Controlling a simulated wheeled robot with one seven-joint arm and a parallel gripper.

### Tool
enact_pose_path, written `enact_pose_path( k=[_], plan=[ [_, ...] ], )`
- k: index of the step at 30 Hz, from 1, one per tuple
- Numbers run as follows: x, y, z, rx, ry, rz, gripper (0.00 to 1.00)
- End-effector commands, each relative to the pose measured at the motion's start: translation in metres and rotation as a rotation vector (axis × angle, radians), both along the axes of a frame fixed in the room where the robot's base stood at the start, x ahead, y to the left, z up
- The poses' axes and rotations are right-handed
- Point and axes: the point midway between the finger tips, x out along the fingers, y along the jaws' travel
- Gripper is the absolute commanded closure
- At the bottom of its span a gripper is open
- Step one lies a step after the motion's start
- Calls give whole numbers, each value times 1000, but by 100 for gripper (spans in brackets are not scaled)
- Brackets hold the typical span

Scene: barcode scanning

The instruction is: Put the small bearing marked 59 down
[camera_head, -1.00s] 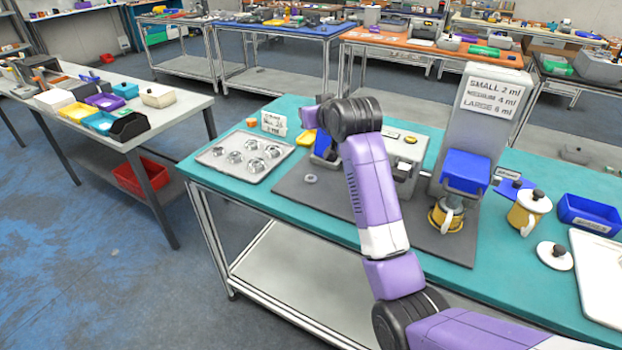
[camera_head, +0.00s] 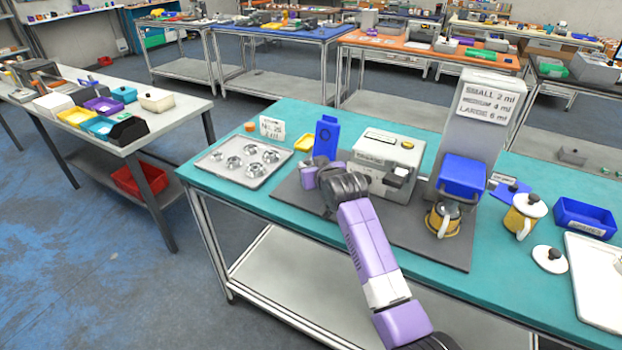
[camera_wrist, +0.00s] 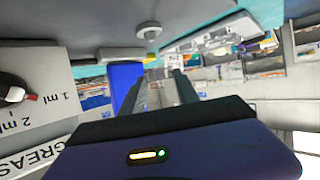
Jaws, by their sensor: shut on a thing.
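My gripper (camera_head: 308,175) is low over the left part of the dark grey mat (camera_head: 285,198), in front of an upright blue stand with a dark ring on its face (camera_head: 326,136). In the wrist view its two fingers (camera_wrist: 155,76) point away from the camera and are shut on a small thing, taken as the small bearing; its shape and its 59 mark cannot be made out. A small grey ring-shaped piece (camera_wrist: 148,30) lies on the mat beyond the fingertips. The blue stand (camera_wrist: 126,82) shows beside the left finger.
A tray (camera_head: 215,166) with several bearings lies at the left, behind it a label card (camera_head: 271,128). A grey box machine (camera_head: 375,158) stands right of the gripper, then the tall dispenser (camera_head: 478,115) with a yellow pot (camera_head: 443,222) below. The mat's front strip is clear.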

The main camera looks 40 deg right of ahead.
Motion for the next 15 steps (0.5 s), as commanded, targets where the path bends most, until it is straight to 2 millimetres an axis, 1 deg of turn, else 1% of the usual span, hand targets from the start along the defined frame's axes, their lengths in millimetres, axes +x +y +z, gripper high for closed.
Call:
enact_pose_path(
  k=[1, 5, 12, 15],
  plan=[
    [0, 0, -6, 1, 2, 0, 100],
    [0, 0, -14, 0, 1, 0, 100],
    [0, 0, -43, 0, 2, -1, 100],
    [0, 0, -49, 0, 0, 0, 100]
  ],
)
